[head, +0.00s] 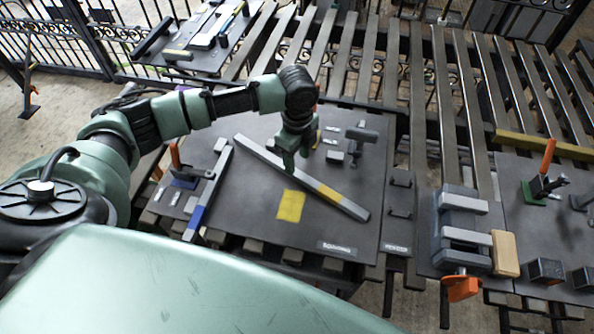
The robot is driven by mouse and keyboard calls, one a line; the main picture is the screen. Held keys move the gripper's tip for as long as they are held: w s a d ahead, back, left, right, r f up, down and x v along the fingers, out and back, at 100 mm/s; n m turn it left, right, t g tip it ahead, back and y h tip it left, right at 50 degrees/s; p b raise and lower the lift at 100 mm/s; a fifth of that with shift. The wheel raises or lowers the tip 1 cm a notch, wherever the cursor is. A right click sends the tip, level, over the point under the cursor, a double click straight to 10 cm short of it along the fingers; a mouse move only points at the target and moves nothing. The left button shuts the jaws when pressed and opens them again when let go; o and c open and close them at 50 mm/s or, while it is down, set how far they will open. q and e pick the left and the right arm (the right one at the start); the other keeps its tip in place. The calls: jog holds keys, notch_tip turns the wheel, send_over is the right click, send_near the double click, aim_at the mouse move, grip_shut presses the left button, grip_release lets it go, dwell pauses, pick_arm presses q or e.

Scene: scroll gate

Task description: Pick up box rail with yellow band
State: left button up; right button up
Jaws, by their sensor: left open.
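The box rail with the yellow band (348,207) is a long grey bar lying diagonally on the dark work board (235,225). Its yellow band sits towards the lower right end. My left gripper (288,165) is open and points down over the bar's middle, left of the yellow band. I cannot tell whether its fingers are around the bar or just above it. The fingers hide a small part of the bar. My right gripper is not in view.
A grey bar with a blue end (197,216) lies at the board's left. A yellow patch (291,205) lies below the rail. A small grey clamp-like fixture (360,137) stands at upper right. A grey vise (459,230) stands farther right. Slatted bars run behind.

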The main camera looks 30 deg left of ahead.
aim_at(296, 172)
pick_arm(q)
jog(key=f+p, duration=0.1)
jog(key=f, duration=0.1)
jog(key=f+p, duration=0.1)
jog(key=f, duration=0.1)
jog(key=shift+s+a+f, duration=0.1)
jog(key=shift+s+f, duration=0.1)
jog(key=shift+f, duration=0.45)
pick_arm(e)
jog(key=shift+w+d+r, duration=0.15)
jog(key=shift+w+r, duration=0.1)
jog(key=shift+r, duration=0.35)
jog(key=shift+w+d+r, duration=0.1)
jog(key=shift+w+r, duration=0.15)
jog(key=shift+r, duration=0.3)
pick_arm(q)
grip_shut()
jog(key=shift+w+r, duration=0.15)
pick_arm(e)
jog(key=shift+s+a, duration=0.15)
